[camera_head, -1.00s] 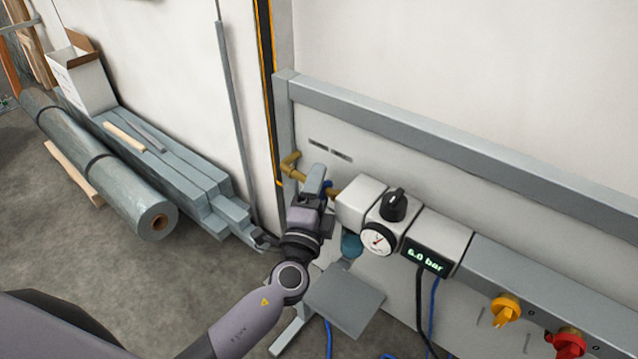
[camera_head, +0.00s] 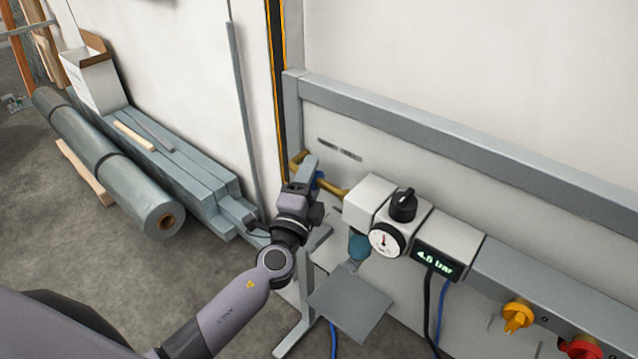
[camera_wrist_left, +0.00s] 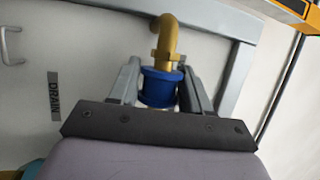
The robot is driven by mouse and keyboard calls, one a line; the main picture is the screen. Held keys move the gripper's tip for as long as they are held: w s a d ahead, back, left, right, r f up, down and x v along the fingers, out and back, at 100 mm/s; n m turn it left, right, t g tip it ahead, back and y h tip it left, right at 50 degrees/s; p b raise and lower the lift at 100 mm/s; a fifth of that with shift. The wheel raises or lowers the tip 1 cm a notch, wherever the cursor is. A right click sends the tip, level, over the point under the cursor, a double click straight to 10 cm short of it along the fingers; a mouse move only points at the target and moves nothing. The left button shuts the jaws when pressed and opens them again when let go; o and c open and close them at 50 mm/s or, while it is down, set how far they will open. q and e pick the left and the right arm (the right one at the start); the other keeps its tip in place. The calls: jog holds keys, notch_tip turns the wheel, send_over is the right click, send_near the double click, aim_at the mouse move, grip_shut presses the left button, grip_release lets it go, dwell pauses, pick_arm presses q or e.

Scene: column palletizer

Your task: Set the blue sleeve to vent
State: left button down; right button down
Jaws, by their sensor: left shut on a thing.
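The blue sleeve (camera_wrist_left: 160,88) sits on the brass pipe (camera_wrist_left: 165,38), just below its elbow in the left wrist view. My left gripper (camera_wrist_left: 158,85) is shut on the sleeve, one finger on each side. In the head view the gripper (camera_head: 311,172) is at the brass pipe, left of the grey valve unit (camera_head: 370,197), and hides most of the sleeve. The round gauge (camera_head: 388,240) has its needle pointing nearly up. The display (camera_head: 435,262) reads about 4.5 bar. My right gripper is not in view.
A black knob (camera_head: 403,205) tops the unit. A yellow knob (camera_head: 517,316) and a red knob (camera_head: 582,348) are at lower right. A DRAIN label (camera_wrist_left: 54,96) is on the panel. A grey plate (camera_head: 350,302) lies below. Rolls and beams lie at left.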

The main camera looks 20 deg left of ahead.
pick_arm(q)
jog(key=shift+a, duration=0.25)
jog(key=c, duration=0.7)
grip_release()
jog(key=shift+c, duration=0.2)
jog(key=shift+s+d+f, duration=0.1)
jog(key=shift+s+f, duration=0.1)
jog(key=shift+s, duration=0.35)
jog(key=shift+s+f+b, duration=0.25)
jog(key=shift+s+b, duration=0.15)
jog(key=shift+s, duration=1.1)
jog(key=shift+s+f+b, duration=0.2)
jog(key=shift+s+b, duration=0.2)
jog(key=shift+s, duration=1.05)
jog(key=shift+d, duration=0.1)
